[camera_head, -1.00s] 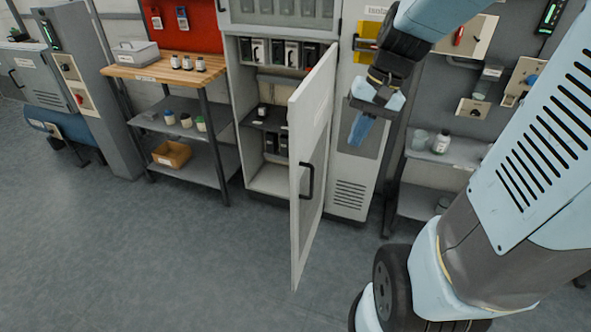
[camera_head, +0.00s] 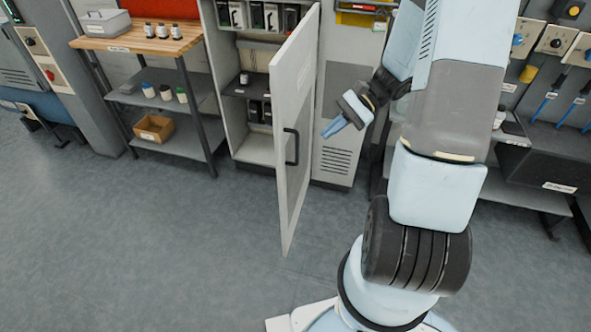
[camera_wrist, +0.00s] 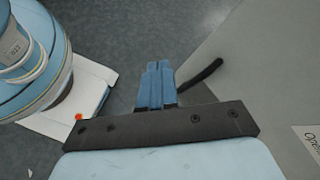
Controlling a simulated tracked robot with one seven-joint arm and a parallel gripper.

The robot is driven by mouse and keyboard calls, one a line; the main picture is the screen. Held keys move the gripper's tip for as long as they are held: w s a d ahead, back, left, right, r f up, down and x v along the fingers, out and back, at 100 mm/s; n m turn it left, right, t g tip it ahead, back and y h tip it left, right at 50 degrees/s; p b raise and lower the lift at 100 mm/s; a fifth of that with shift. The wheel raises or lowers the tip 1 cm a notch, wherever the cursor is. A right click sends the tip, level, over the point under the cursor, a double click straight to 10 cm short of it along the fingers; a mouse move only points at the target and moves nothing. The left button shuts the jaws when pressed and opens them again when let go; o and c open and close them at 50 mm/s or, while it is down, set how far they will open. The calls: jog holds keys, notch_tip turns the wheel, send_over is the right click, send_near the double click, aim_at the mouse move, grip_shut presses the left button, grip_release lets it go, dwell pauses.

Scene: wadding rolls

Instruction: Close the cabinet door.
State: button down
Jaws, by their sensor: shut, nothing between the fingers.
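The cabinet door (camera_head: 292,115) stands open in the head view, swung out toward me and hinged on the cabinet's right side. It has a dark bar handle (camera_head: 291,147) on its face. The cabinet (camera_head: 255,149) behind it shows shelves with dark boxes. My gripper (camera_head: 327,133) is shut and empty, to the right of the door at about handle height. In the wrist view the closed blue fingers (camera_wrist: 156,84) point toward the floor, with the grey door (camera_wrist: 262,75) to their right and the dark handle (camera_wrist: 202,75) just beside them. I cannot tell whether they touch it.
A wooden-topped bench (camera_head: 140,42) with jars and a cardboard box (camera_head: 154,128) stands left of the cabinet. A grey vented panel (camera_head: 340,150) is right of the door. A dark workbench (camera_head: 545,155) is at the right. The floor in front is clear.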

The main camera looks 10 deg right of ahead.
notch_tip(320, 180, down, 10)
jog(key=w+d+m+t+y, duration=0.2)
jog(key=m+t+y, duration=0.1)
jog(key=m+y, duration=0.15)
jog(key=m+t, duration=0.7)
jog(key=m, duration=0.2)
send_near(287, 167)
jog(key=shift+t, duration=0.4)
jog(key=x, duration=0.7)
jog(key=shift+s+a+f, duration=0.15)
jog(key=shift+s, duration=0.25)
